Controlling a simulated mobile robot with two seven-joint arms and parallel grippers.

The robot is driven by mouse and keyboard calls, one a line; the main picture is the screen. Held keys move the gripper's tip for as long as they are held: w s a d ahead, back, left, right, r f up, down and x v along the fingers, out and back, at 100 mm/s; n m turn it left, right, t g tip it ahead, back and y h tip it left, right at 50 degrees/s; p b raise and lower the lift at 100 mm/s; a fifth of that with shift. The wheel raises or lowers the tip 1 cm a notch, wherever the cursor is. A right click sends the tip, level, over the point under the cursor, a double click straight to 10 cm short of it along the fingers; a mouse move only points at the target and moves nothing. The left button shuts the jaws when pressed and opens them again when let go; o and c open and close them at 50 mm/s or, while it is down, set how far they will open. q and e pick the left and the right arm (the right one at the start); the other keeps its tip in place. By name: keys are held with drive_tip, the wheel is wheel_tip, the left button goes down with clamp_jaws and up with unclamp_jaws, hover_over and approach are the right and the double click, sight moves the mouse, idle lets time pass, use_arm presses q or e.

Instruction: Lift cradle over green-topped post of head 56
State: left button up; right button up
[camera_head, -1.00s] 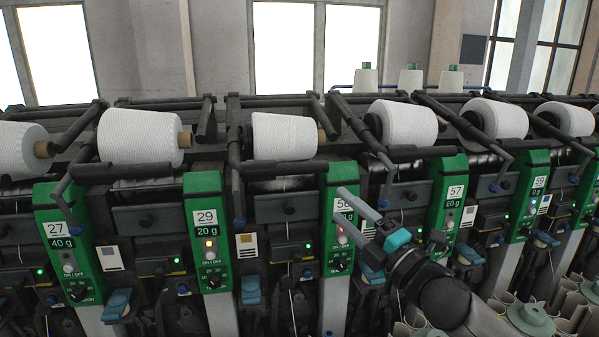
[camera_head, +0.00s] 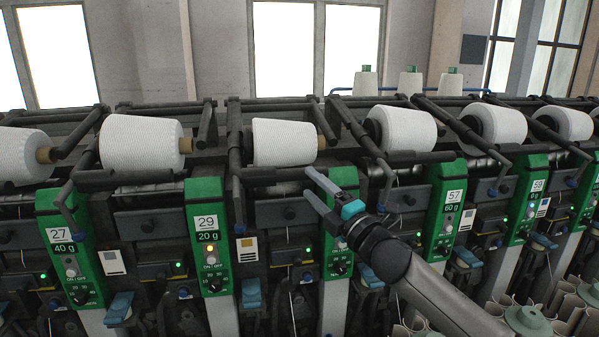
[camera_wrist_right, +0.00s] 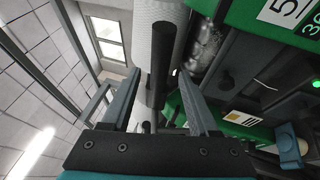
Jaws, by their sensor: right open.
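The green-topped post of head 56 (camera_head: 345,177) stands mid-view in the head view, its number label covered by my right gripper (camera_head: 309,183). This gripper is open and empty, its fingers pointing up and left across the post's front. A dark cradle bar (camera_head: 272,174) runs below the white cone (camera_head: 284,143) left of the post, its right end close to the upper fingertip. In the right wrist view, a dark bar (camera_wrist_right: 163,55) shows between and beyond the spread fingers (camera_wrist_right: 158,76), with the cone behind; I cannot tell whether they touch. My left gripper is not in view.
Post 29 (camera_head: 208,235) stands to the left and post 57 (camera_head: 445,205) to the right. Another angled dark cradle bar (camera_head: 420,157) reaches close to the right of post 56. Paper tubes (camera_head: 560,310) fill the lower right. Free air lies before the machine.

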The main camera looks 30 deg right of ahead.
sight(303, 178)
drive_tip(key=shift+p+x, duration=0.45)
drive_tip(key=shift+x, duration=2.3)
drive_tip(key=shift+c, duration=0.2)
clamp_jaws()
